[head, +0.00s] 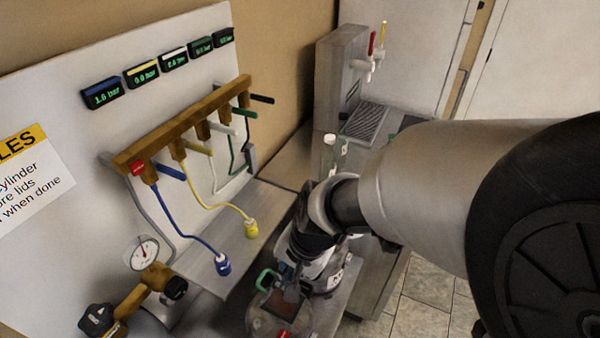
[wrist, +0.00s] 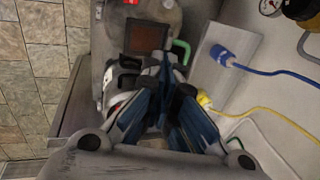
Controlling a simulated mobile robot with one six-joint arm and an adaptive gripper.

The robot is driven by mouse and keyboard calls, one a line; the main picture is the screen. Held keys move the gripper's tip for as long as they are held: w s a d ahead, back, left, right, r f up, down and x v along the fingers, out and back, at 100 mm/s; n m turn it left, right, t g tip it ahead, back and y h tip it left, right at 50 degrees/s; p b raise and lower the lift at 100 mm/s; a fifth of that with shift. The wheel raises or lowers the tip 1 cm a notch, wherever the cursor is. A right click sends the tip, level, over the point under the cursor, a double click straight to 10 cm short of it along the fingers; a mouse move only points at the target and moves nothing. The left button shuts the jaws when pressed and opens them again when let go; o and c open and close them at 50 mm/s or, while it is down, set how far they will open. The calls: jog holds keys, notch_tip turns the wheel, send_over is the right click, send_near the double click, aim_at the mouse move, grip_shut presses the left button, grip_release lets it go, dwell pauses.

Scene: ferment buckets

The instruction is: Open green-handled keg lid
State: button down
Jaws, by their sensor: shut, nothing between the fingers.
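The keg (head: 262,322) is low in the head view, a grey rounded vessel with a dark reddish-brown square on top. Its green handle (head: 265,280) stands at the left side of my gripper. In the wrist view the keg (wrist: 112,18) is at the top, with the dark square (wrist: 146,38) and the green handle (wrist: 181,52) at its right. My gripper (head: 292,292) is shut and empty over the keg. In the wrist view its blue-grey fingers (wrist: 165,64) meet just below the square, apart from the green handle. I cannot tell whether they touch the keg.
A brown manifold (head: 185,125) on the wall carries several taps and hoses. Blue (head: 223,265) and yellow (head: 251,228) hose connectors rest on the grey ledge (head: 275,205). A gauge (head: 145,253) is at lower left. A tap tower (head: 340,75) stands behind. Tiled floor (head: 428,278) is clear.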

aim_at(258, 280)
jog(key=a+f+b, duration=0.1)
jog(key=f, duration=0.2)
jog(key=w+a+f+b, duration=0.1)
jog(key=a+f, duration=0.1)
jog(key=w+a+f+b, duration=0.1)
jog(key=a+f, duration=0.1)
jog(key=f, duration=0.1)
jog(key=shift+f, duration=0.3)
jog(key=shift+w+a, duration=0.25)
jog(key=shift+a, duration=0.1)
jog(key=shift+w+a+p, duration=0.25)
jog(key=shift+a+p, duration=0.1)
jog(key=shift+a, duration=0.2)
jog(key=shift+w+a+p, duration=0.2)
jog(key=shift+a+p, duration=0.15)
jog(key=shift+a, duration=0.15)
jog(key=shift+d, duration=0.2)
